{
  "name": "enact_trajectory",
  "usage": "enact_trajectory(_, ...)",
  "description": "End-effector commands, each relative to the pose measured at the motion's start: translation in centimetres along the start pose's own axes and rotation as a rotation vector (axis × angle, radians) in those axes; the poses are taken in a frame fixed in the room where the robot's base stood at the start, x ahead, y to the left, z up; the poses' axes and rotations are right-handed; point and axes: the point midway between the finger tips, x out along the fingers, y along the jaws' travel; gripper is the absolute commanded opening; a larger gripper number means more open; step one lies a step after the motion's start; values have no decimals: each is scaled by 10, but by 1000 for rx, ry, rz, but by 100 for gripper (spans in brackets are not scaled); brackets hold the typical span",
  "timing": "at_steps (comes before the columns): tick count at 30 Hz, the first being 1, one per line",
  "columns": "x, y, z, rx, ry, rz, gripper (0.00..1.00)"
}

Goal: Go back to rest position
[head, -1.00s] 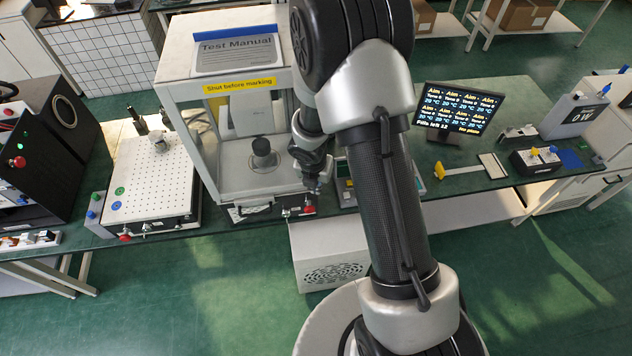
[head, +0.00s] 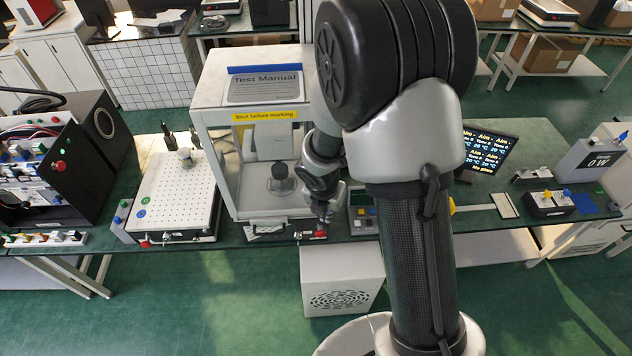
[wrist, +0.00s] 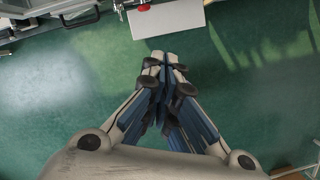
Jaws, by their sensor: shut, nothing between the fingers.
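My gripper (wrist: 166,62) is shut and empty in the wrist view, its fingertips together over the green floor. In the head view my arm runs up the middle of the picture and bends over toward the bench. Its wrist end hangs in front of the glass cabinet (head: 213,150), near the red knob at the bench's front edge. My fingers cannot be made out clearly in the head view.
The bench carries a perforated plate (head: 170,205) and a black unit (head: 108,160) on the left, and a screen (head: 490,150) and a 0 W box (head: 590,160) on the right. A white vented box (head: 342,285) stands below. Open floor (head: 200,300) lies in front.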

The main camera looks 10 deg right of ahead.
Motion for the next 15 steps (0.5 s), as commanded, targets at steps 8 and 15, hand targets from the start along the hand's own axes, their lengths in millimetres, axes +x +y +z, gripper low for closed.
enact_trajectory(8, 0, 0, 1, 16, -4, 1, 0)
enact_trajectory(15, -11, -17, 5, 414, -63, 12, 0)
